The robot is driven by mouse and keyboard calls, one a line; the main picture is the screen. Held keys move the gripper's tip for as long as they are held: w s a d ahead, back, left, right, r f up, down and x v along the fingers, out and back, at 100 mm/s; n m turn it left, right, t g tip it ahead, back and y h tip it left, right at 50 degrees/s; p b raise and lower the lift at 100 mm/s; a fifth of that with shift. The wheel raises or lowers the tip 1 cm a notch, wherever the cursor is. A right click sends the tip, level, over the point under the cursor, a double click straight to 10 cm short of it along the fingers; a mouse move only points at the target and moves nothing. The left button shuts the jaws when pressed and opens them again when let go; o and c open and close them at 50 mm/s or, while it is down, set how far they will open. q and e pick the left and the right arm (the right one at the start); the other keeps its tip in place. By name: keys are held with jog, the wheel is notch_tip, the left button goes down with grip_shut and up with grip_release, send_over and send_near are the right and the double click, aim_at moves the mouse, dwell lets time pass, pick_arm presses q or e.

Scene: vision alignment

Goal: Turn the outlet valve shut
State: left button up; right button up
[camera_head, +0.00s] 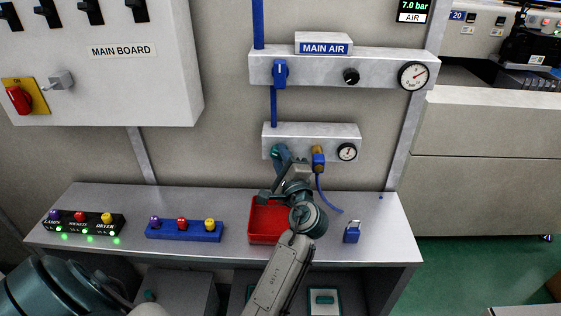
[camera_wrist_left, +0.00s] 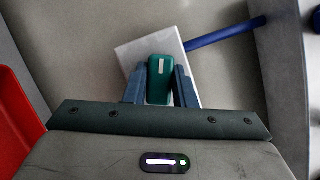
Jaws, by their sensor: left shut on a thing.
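A teal valve handle (camera_head: 277,151) sits at the left end of the lower grey air block (camera_head: 300,131) on the wall. In the left wrist view the handle (camera_wrist_left: 160,82) is a rounded teal bar with a white stripe, lying lengthwise between the two fingers. My left gripper (camera_head: 284,161) is at that handle, and its blue fingers (camera_wrist_left: 160,88) are shut on it, one on each side. The gripper and wrist partly hide the handle in the head view. A blue valve handle (camera_head: 280,73) is on the upper MAIN AIR block. My right gripper is not in view.
A brass fitting with a blue coupling (camera_head: 318,159) and hose is close right of the gripper, beside a gauge (camera_head: 347,152). Below are a red bin (camera_head: 258,237), a blue padlock (camera_head: 352,232) and a blue holder (camera_head: 184,231). The bench front (camera_head: 385,245) is clear at right.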

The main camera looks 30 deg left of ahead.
pick_arm(q)
jog(key=shift+n+g+h, duration=0.5)
jog(key=shift+n+g, duration=0.3)
jog(key=shift+n, duration=1.6)
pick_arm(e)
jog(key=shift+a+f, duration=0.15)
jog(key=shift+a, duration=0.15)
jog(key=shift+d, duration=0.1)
pick_arm(q)
jog(key=o, duration=1)
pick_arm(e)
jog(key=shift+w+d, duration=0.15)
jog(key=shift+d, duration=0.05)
